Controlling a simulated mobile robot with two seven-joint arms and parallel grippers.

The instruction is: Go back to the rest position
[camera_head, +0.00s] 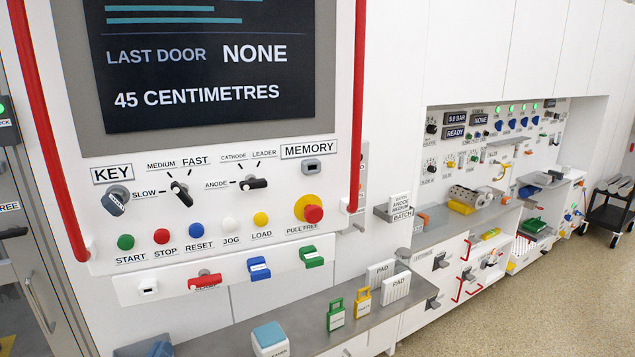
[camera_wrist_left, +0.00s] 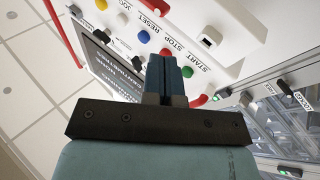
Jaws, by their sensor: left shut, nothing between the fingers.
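My left gripper (camera_wrist_left: 170,62) is shut and empty in the left wrist view. Its blue-grey fingers point toward the control panel, with the start, stop and reset buttons beyond the tips. I see no contact with any button. My right gripper is in neither view. The white control panel (camera_head: 220,225) has a key switch (camera_head: 116,200), two selector knobs, a green start button (camera_head: 125,242), a red stop button (camera_head: 161,236) and others.
Red rails (camera_head: 357,110) flank the dark screen (camera_head: 200,70). A grey shelf (camera_head: 300,312) below the panel carries a blue-topped block (camera_head: 270,338), green and yellow padlock-like tags and white pads (camera_head: 395,288). A dark cart (camera_head: 610,212) stands far right. The floor (camera_head: 530,300) at right is clear.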

